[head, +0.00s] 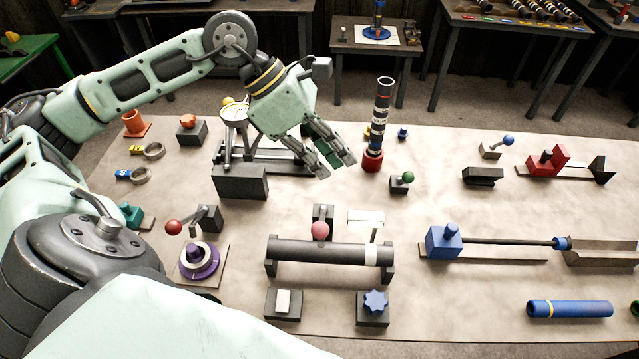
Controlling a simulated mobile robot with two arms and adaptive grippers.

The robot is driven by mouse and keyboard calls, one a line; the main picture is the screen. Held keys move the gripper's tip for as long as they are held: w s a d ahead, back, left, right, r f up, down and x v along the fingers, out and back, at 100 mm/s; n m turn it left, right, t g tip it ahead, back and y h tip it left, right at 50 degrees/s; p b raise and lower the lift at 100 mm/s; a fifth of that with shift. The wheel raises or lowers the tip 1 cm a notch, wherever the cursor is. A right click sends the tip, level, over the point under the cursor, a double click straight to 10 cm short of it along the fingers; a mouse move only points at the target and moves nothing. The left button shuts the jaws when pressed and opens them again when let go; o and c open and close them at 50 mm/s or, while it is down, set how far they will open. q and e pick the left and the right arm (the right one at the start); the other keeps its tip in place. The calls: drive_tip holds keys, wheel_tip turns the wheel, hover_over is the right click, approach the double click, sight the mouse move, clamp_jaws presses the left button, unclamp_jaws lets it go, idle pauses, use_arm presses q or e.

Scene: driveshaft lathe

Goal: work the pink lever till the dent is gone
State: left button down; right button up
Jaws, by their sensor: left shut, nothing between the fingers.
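The pink lever (320,230) has a round pink knob on a dark block, just behind the dark horizontal shaft (315,251). The shaft rests on two end supports and has a pale band near its right end. I cannot make out a dent on it at this size. My left gripper (336,168) is shut and empty. It hangs over the table behind the lever, apart from it, with its fingers pointing down and right. My right gripper is not in view.
A dial gauge (234,114) stands behind my left gripper, and a tall banded column (379,118) on its right. A red-knobbed lever (174,227) is left of the shaft. A blue star knob (375,301) sits in front.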

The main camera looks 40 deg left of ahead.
use_arm(q)
drive_tip(key=s+d+f+b, duration=0.2)
drive_tip(key=s+f+b, duration=0.1)
drive_tip(key=f+b, duration=0.1)
drive_tip(key=shift+s+d+f, duration=0.15)
drive_tip(key=shift+s+f, duration=0.1)
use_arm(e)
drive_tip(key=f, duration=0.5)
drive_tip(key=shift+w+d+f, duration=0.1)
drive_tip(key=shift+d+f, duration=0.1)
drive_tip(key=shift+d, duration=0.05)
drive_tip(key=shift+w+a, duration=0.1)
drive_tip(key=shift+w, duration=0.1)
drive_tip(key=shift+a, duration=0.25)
use_arm(q)
drive_tip(key=shift+b, duration=0.3)
drive_tip(key=shift+s+d+f+b, duration=0.1)
drive_tip(key=shift+s+f+b, duration=0.1)
drive_tip(key=shift+f+b, duration=0.3)
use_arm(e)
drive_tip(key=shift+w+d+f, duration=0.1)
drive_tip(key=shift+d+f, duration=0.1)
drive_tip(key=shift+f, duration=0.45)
use_arm(q)
drive_tip(key=shift+r, duration=0.2)
